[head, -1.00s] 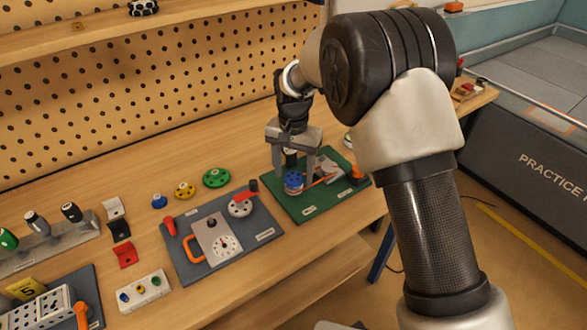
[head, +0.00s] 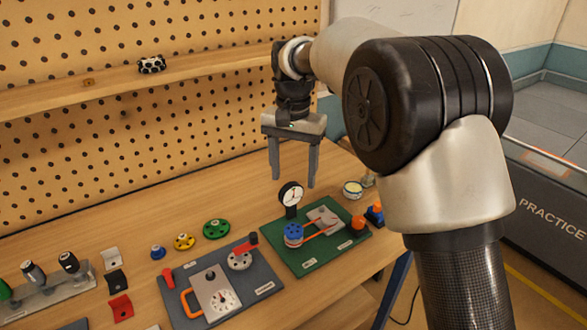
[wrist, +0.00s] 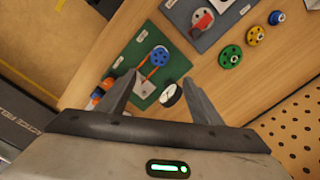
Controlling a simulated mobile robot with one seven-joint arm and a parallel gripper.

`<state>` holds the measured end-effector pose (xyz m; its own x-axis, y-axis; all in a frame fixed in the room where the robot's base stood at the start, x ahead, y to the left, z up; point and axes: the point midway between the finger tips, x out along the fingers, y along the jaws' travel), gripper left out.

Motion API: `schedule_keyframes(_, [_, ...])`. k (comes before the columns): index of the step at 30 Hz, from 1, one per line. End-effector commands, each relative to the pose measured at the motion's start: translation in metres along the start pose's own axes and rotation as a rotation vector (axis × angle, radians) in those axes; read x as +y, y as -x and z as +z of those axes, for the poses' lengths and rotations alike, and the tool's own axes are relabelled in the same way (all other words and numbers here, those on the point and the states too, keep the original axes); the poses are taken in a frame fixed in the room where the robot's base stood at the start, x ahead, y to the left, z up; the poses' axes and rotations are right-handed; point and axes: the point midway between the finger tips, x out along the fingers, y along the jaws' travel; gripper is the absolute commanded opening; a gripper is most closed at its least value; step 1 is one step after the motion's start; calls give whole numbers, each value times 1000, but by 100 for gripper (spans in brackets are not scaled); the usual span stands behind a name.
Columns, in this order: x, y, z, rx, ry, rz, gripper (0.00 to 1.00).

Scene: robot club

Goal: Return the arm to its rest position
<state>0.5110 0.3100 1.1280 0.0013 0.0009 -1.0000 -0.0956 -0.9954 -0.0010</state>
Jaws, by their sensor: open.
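My gripper (head: 293,178) is open and empty, raised above the workbench with its two fingers pointing down. It hangs above and behind the green board (head: 343,245) and near the pegboard. In the wrist view my gripper (wrist: 152,98) shows its fingers spread apart, with the green board (wrist: 125,68) below and beyond them. On that board are a blue pulley (head: 293,235), a red belt and an upright dial gauge (head: 291,195). Nothing is between the fingers.
A grey board (head: 263,290) with a dial plate and orange handle lies left of the green one. Green (head: 217,229) and yellow (head: 184,242) wheels lie on the bench. A shelf (head: 110,90) runs along the pegboard. A small round tin (head: 352,189) stands at the right.

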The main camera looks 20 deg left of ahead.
Motion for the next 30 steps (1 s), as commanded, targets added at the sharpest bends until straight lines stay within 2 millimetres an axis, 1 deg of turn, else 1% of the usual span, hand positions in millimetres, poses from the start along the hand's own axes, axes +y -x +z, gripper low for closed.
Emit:
schedule_keyframes(3, [0,4,0,0,0,0,60])
schedule_keyframes(11, [0,5,0,0,-1,0,60])
schedule_keyframes(14, [9,15,0,9,-2,-7,60])
schedule_keyframes(17, [37,41,1,34,-2,-27,60])
schedule_keyframes(20, [82,78,10,80,3,-56,60])
schedule_keyframes(21, [103,93,16,101,6,-66,60])
schedule_keyframes(22, [119,103,22,119,10,-73,60])
schedule_keyframes(23, [134,112,29,136,14,-79,60])
schedule_keyframes(24, [154,122,39,161,19,-86,60])
schedule_keyframes(26, [182,136,55,198,26,-93,60])
schedule_keyframes(27, [200,143,67,225,31,-96,60])
schedule_keyframes(29, [225,151,86,264,40,-97,60])
schedule_keyframes(30, [241,154,100,289,45,-95,60])
